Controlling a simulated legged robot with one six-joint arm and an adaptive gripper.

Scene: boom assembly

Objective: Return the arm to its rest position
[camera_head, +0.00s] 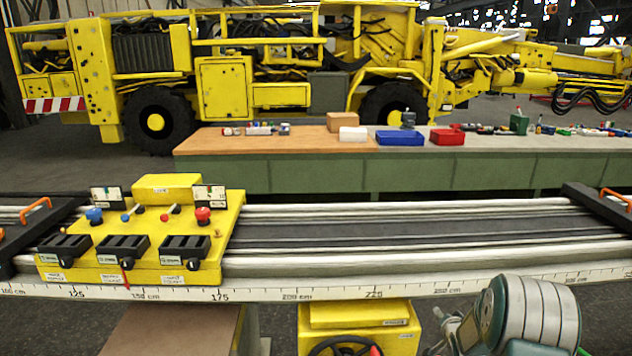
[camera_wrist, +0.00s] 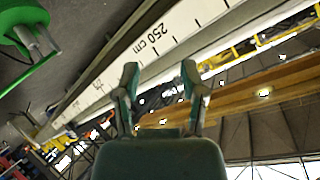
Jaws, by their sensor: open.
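My gripper (camera_wrist: 160,80) shows in the wrist view with its two fingers spread apart and nothing between them. Past the fingers, the white measuring rule (camera_wrist: 150,45) with a 250 cm mark runs diagonally across the wrist view. In the head view, my arm (camera_head: 530,310) is at the lower right, in front of the rail, and its fingers cannot be made out there. The rail (camera_head: 400,228) with its rule runs across the whole head view. A yellow control block (camera_head: 150,240) with knobs and black parts sits on the rail at left.
Behind the rail stands a long workbench (camera_head: 320,170) with a blue tray (camera_head: 400,138), a red tray (camera_head: 447,137) and small parts. A large yellow machine (camera_head: 225,80) fills the back. A yellow box with a handwheel (camera_head: 358,328) stands below the rail. A green round object (camera_wrist: 22,22) shows upper left in the wrist view.

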